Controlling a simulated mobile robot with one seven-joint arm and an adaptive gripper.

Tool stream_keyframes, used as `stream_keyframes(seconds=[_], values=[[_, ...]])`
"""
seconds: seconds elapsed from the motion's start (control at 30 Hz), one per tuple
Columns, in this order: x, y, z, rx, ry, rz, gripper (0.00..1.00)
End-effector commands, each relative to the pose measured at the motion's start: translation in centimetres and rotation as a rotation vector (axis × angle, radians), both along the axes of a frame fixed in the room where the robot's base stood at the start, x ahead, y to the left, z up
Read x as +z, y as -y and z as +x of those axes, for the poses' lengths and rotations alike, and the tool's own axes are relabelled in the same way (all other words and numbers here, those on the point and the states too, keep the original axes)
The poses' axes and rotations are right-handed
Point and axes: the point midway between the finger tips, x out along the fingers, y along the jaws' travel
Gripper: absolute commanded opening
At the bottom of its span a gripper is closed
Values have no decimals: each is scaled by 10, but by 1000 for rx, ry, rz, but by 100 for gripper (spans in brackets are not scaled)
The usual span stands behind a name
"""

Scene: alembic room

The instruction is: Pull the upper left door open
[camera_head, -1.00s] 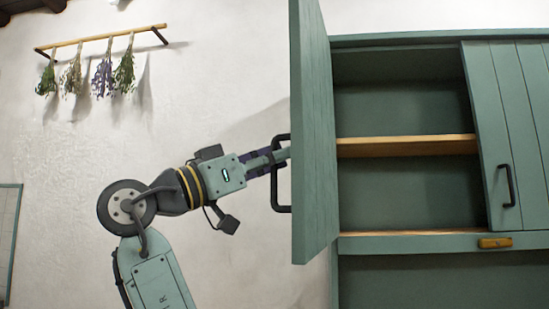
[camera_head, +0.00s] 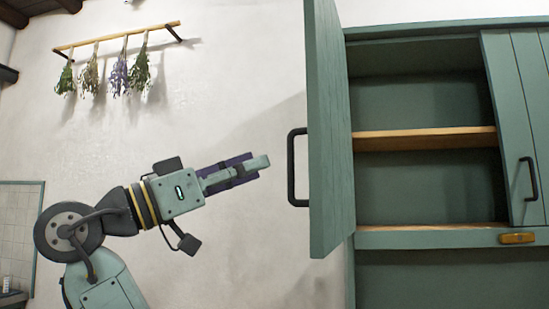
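The upper left door (camera_head: 330,140) of the green cabinet stands wide open, swung out to the left of its compartment. Its black handle (camera_head: 296,168) is on the door's outer face, toward the left. My gripper (camera_head: 262,162) is left of the handle and apart from it, pointing right. It is seen side-on, so I cannot tell how far its fingers are spread. Nothing shows held in it. The open compartment (camera_head: 425,100) is empty, with a wooden shelf (camera_head: 425,139) across its middle.
The upper right door (camera_head: 520,120) is closed, with a black handle (camera_head: 530,179). A yellow latch-like piece (camera_head: 517,238) sits on the rail below it. Dried herb bunches (camera_head: 120,75) hang from a wall rack (camera_head: 118,37). The wall space around my gripper is clear.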

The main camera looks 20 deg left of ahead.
Motion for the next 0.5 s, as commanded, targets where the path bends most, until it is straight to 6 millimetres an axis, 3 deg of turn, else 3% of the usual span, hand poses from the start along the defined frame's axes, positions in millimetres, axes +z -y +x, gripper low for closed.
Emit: stream_keyframes(seconds=[0.2,0.5], values=[[-11,-19,-17,0,-2,-1,31],[-13,-21,-20,-1,-1,0,31]])
